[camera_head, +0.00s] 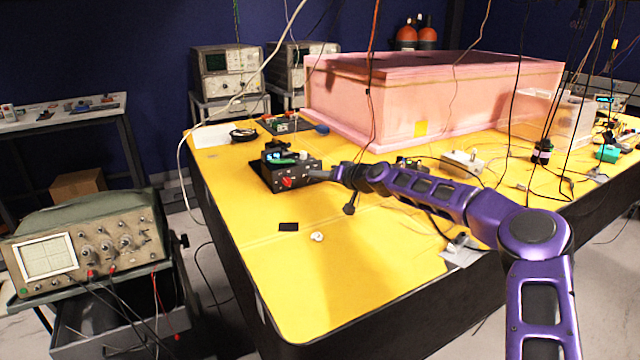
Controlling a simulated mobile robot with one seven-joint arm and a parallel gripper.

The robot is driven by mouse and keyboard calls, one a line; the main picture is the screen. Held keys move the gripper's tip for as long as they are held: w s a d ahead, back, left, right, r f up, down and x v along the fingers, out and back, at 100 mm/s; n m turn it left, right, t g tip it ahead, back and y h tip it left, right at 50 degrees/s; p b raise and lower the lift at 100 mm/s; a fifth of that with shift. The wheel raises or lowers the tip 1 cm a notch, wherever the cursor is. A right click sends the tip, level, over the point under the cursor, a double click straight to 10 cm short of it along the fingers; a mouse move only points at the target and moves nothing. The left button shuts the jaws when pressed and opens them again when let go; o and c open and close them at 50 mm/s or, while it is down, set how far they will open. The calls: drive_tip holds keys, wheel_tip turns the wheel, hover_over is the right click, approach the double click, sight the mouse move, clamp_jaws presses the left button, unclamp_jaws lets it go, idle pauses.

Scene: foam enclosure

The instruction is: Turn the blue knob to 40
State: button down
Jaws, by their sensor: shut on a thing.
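A small black box (282,183) with knobs on its front stands on the yellow table. A red knob (288,182) shows on the front, and a small lit display (272,155) is on top. My purple arm reaches in from the right, and my gripper (313,174) is at the right part of the box's front. It is shut on a knob there, taken to be the blue one. The fingers hide this knob, so its colour, pointer and scale cannot be read.
The yellow table (330,290) is mostly clear in front of the box, apart from a small black piece (288,227) and a white round piece (317,236). A large pink foam enclosure (420,90) stands behind. Several cables hang over the table. An oscilloscope (90,250) stands at the left.

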drive_tip(key=m, duration=0.1)
drive_tip(key=m+y, duration=0.1)
drive_tip(key=shift+w+d+f+m+y, duration=0.1)
drive_tip(key=shift+d+f+m+y, duration=0.05)
drive_tip(key=shift+m+y, duration=0.2)
drive_tip(key=m+y, duration=0.1)
drive_tip(key=m, duration=0.2)
drive_tip(key=shift+f+y, duration=0.15)
drive_tip(key=shift+y, duration=0.2)
drive_tip(key=shift+m, duration=0.35)
drive_tip(key=c, duration=0.6)
unclamp_jaws()
drive_tip(key=shift+c, duration=0.2)
drive_tip(key=v, duration=1.7)
drive_tip(key=shift+d, duration=0.25)
